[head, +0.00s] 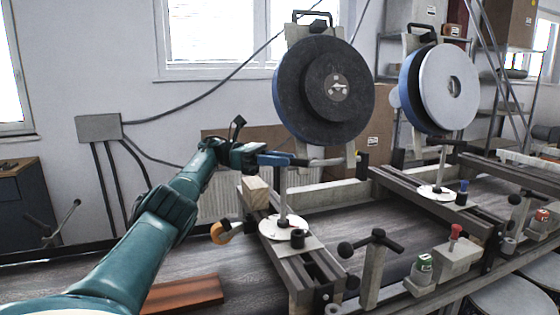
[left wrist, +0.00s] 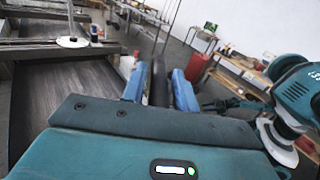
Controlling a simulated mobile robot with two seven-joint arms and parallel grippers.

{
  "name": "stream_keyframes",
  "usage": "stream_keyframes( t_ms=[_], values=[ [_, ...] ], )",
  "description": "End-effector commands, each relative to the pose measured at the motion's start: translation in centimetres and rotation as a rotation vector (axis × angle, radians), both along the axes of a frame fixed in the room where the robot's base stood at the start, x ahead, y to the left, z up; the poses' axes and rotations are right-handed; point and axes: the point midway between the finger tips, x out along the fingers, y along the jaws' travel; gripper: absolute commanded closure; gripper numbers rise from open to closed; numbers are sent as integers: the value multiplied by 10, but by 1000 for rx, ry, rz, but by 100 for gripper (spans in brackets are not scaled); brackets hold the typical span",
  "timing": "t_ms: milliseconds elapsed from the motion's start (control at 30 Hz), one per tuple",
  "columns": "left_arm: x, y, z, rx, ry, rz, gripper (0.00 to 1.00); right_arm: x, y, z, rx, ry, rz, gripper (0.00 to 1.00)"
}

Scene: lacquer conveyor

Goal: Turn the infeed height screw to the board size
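The infeed height screw (head: 283,190) stands upright on a white disc (head: 283,227) on the near machine crossbeam. In the left wrist view, the fingers of my left gripper (left wrist: 160,88) stand on either side of a dark bar (left wrist: 159,82), with narrow gaps visible.
A wooden block (head: 256,190) and an orange knob (head: 219,233) lie close to the screw. A large dark wheel (head: 325,90) hangs above. A second screw (head: 442,165) stands to the right. A black T-handle (head: 371,243) rises in front. A reddish board (head: 183,294) lies on the conveyor.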

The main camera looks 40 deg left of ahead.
Motion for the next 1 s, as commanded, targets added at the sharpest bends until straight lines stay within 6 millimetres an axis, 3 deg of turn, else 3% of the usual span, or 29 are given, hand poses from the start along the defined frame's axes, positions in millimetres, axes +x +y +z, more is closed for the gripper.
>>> stream_keyframes(
  t_ms=[100, 467, 567, 800, 1000],
  values=[
    [0, 0, -1, 1, 3, 0, 61, 1, -1, 0, 0, 0, -2, 64],
    [0, 0, 7, 1, 2, 0, 60, 1, -1, -2, -3, 1, -3, 64],
    [0, 0, 23, 2, -1, -1, 60, 1, -1, -3, -3, 1, -3, 64],
    [0, 0, 80, 0, 2, 0, 60, 0, -6, 19, -13, 16, -13, 64],
    [0, 0, 96, 1, 5, 0, 60, -4, -15, 12, -27, 67, -44, 64]
  ],
)
